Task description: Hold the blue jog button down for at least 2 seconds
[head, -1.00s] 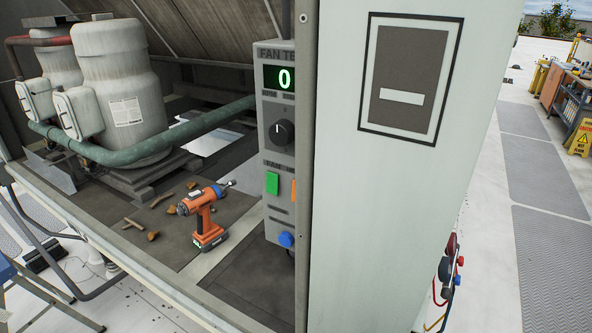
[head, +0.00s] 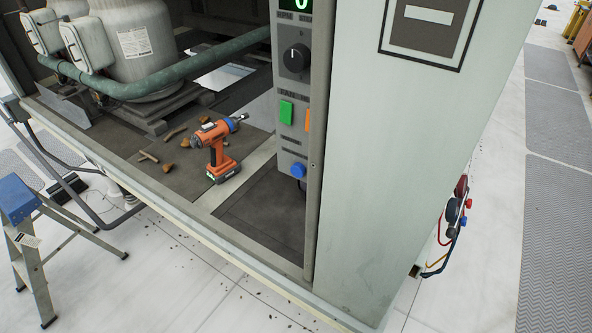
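The blue jog button (head: 298,170) is a round knob near the bottom of the grey fan control panel (head: 289,149), in the middle of the head view. Above it on the panel are a green button (head: 286,112), an orange button (head: 308,119) partly hidden by the cabinet's edge, and a black dial (head: 296,57). A display (head: 296,4) at the top is cut off by the picture edge and shows part of a green digit. Nothing touches the blue button. Neither of my grippers is in view.
An orange cordless drill (head: 215,150) stands on the cooler floor left of the panel, near brown debris (head: 168,168). A pale cabinet side (head: 400,150) closes off the panel's right. A stepladder (head: 35,235) stands at lower left. A green pipe (head: 150,85) runs behind.

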